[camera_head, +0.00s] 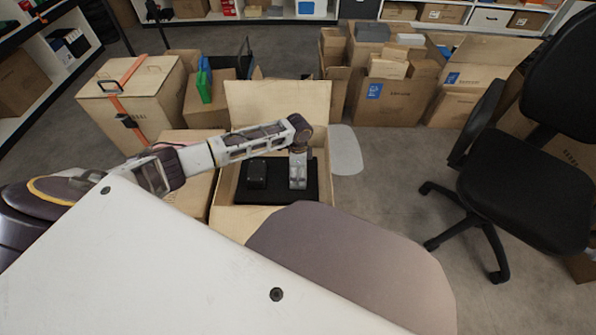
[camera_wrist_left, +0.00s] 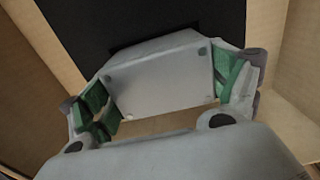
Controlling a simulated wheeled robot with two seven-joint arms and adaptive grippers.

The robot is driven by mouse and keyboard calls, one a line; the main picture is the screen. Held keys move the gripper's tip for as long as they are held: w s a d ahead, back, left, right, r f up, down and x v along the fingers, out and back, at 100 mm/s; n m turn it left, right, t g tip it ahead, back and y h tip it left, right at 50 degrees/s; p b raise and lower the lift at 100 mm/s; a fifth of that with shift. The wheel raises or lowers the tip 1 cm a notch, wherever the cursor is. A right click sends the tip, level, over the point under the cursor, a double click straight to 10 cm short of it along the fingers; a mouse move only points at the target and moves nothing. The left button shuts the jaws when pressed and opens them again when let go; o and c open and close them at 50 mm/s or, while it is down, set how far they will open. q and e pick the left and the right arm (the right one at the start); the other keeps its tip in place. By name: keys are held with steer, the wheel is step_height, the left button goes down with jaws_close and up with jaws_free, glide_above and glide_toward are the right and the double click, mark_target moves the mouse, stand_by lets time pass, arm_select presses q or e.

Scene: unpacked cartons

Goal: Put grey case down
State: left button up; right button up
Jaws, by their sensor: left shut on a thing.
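My left gripper (camera_head: 298,182) reaches down inside an open cardboard carton (camera_head: 280,97). In the left wrist view the grey case (camera_wrist_left: 165,80), pale and flat-faced, sits between the green pads of the left gripper (camera_wrist_left: 165,95), which is shut on it. In the head view the gripper largely hides the case. A black tray or panel (camera_head: 275,192) lies in the carton under the gripper; it also shows in the left wrist view (camera_wrist_left: 140,20). Whether the case touches it I cannot tell. My right gripper is not in view.
A black box (camera_head: 256,172) stands on the black panel, left of the gripper. The carton's walls (camera_wrist_left: 280,120) rise close around. A strapped carton (camera_head: 135,90) stands left, open cartons (camera_head: 390,95) behind right, and an office chair (camera_head: 525,180) right. Bare floor (camera_head: 390,165) lies between.

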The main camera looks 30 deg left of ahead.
arm_select(q)
steer(key=shift+f, duration=0.4)
steer(key=o, duration=0.8)
steer(key=shift+o, duration=0.3)
steer(key=shift+r, duration=0.15)
